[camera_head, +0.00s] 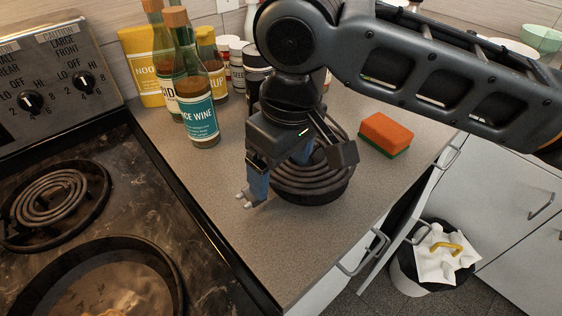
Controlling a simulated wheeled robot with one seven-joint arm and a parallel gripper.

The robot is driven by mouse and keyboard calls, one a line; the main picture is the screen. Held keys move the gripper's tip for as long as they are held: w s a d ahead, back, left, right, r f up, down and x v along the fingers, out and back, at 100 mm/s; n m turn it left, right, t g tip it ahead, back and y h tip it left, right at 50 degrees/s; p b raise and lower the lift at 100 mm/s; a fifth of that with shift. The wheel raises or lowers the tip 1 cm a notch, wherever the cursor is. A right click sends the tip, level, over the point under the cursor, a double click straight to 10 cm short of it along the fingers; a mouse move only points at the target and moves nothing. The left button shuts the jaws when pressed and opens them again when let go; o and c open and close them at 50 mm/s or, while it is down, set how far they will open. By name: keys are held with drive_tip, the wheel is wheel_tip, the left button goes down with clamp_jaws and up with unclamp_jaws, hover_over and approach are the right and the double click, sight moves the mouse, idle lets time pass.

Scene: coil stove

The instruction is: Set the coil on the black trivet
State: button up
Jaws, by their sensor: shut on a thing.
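The coil (312,178) is a dark grey spiral on the counter right of the stove. The black trivet (318,200) shows as a dark round rim just below the coil; the coil hides most of it. I cannot tell whether the coil touches it. My gripper (290,172) points down over the coil's left and upper side and is shut on it. The gripper and wrist hide part of the coil, and the exact grip point is not clear.
Another coil (50,194) sits on the stove, behind a dark round bowl (95,290) with no coil visible. Sauce bottles (199,105) stand left of my arm. An orange and green sponge (385,134) lies to the right. The front counter (285,240) is clear; a bin (405,270) stands below.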

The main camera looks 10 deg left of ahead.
drive_tip(key=shift+f, duration=0.1)
drive_tip(key=o, duration=1.2)
drive_tip(key=r, duration=0.4)
drive_tip(key=d+r, duration=0.1)
drive_tip(key=r, duration=0.7)
drive_tip(key=shift+s+d, duration=0.15)
drive_tip(key=shift+s, duration=0.2)
